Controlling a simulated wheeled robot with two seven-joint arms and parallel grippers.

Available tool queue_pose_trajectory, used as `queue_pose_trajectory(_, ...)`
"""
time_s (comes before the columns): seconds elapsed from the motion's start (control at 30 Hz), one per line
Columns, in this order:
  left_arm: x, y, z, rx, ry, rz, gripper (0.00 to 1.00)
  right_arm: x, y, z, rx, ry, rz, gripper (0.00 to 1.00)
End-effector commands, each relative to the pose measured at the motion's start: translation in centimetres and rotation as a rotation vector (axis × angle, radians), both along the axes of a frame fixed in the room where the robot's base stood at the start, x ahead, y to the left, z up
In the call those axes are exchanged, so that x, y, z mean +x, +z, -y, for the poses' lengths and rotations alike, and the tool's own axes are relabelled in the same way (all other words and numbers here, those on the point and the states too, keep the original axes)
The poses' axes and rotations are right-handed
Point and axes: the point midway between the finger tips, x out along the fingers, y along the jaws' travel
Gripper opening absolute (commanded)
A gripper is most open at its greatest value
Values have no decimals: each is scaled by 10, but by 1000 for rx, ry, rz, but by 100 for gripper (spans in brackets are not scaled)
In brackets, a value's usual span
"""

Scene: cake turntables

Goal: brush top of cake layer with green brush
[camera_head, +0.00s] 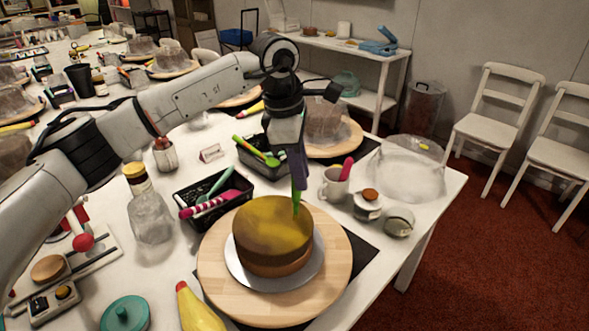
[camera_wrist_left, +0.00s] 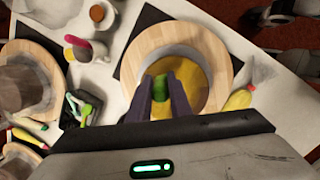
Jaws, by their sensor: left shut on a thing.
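The cake layer (camera_head: 272,238) is brown with a glossy yellow-brown top and sits on a silver board on a round wooden turntable (camera_head: 216,275). It also shows in the left wrist view (camera_wrist_left: 192,78), partly hidden by my fingers. The green brush (camera_head: 296,203) points down at the far right part of the cake top. Whether its tip touches the surface is hard to tell. My left gripper (camera_head: 298,172) is shut on the brush above the cake. In the left wrist view the green brush (camera_wrist_left: 161,84) shows between the fingertips (camera_wrist_left: 161,100). My right gripper is not in view.
A black bin (camera_head: 205,193) with several tools stands left of the cake. A mug (camera_head: 335,184) and small jars (camera_head: 367,204) stand to its right. A yellow piping bag (camera_head: 198,308) lies in front, near a teal lid (camera_head: 125,314).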

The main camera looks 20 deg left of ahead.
Motion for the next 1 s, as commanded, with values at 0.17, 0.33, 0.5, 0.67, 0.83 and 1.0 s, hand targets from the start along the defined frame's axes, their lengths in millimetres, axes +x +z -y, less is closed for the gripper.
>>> queue_pose_trajectory(0.17,2,0,14,0,-3,0,0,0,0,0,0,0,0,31)
queue_pose_trajectory(0.33,4,0,25,-1,-1,0,0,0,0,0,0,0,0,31)
queue_pose_trajectory(0.5,5,0,28,0,0,1,0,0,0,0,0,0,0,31)
queue_pose_trajectory(0.67,12,0,22,-1,1,1,0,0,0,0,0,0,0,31)
queue_pose_trajectory(0.83,21,0,14,-1,2,1,0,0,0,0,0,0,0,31)
queue_pose_trajectory(1.0,29,0,7,0,1,1,0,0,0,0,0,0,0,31)
